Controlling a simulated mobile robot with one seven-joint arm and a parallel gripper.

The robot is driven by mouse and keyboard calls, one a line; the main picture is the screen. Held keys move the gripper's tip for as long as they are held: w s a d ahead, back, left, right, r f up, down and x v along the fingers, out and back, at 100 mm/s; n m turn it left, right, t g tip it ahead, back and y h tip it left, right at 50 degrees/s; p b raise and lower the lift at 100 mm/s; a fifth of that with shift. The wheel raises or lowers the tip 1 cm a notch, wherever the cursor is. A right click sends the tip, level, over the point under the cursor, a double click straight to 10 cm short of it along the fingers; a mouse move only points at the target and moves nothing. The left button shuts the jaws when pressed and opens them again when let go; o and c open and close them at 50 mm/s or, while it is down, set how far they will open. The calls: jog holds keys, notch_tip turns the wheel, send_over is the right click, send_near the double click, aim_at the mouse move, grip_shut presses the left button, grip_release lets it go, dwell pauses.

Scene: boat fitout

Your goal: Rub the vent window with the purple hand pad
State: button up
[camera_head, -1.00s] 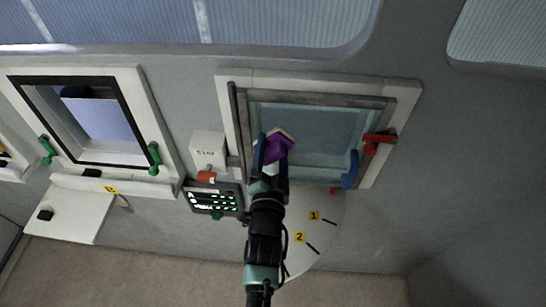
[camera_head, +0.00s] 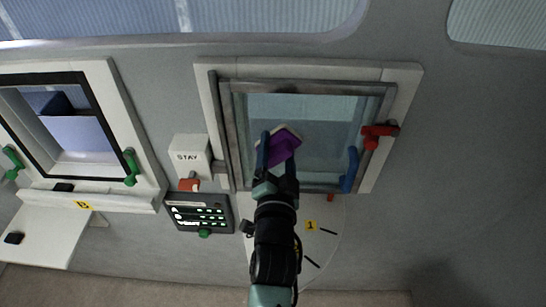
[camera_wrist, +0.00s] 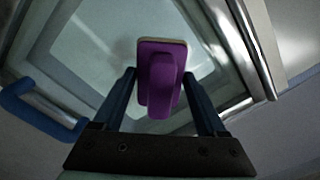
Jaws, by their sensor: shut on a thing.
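The vent window (camera_head: 325,108) is a glass pane in a grey metal frame, set in a white surround on the wall. It also shows in the wrist view (camera_wrist: 95,50). My gripper (camera_head: 277,160) is in front of the lower left part of the pane. It is shut on the purple hand pad (camera_head: 285,144), whose pale face points towards the glass. In the wrist view the pad (camera_wrist: 160,75) sits between the two blue-black fingers (camera_wrist: 160,92). I cannot tell whether the pad touches the glass.
A blue handle (camera_head: 349,170) is on the frame's lower right, with a red latch (camera_head: 378,135) beside it. A STAY box (camera_head: 190,156) and a dark control panel (camera_head: 199,213) are left of the window. A black-framed opening (camera_head: 62,125) is farther left. A numbered dial (camera_head: 325,225) lies below.

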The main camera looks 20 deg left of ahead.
aim_at(299, 145)
jog(key=d+b, duration=0.1)
jog(key=b, duration=0.1)
jog(key=w+d+b, duration=0.1)
jog(key=shift+d+f+b, duration=0.15)
jog(key=shift+d+b, duration=0.2)
jog(key=shift+w+d+r+b, duration=0.2)
jog(key=shift+d+b, duration=0.35)
jog(key=shift+d, duration=0.15)
jog(key=shift+w+d+f+b, duration=0.1)
jog(key=shift+w+d+b, duration=0.05)
jog(key=shift+d+b, duration=0.4)
jog(key=shift+w+d+f+b, duration=0.1)
jog(key=shift+d+b, duration=0.3)
jog(key=shift+d, duration=0.1)
jog(key=shift+w+d+r+b, duration=0.15)
jog(key=shift+w+d+b, duration=0.1)
jog(key=shift+d+b, duration=0.4)
jog(key=shift+d, duration=0.15)
jog(key=v, duration=0.6)
jog(key=shift+s, duration=0.1)
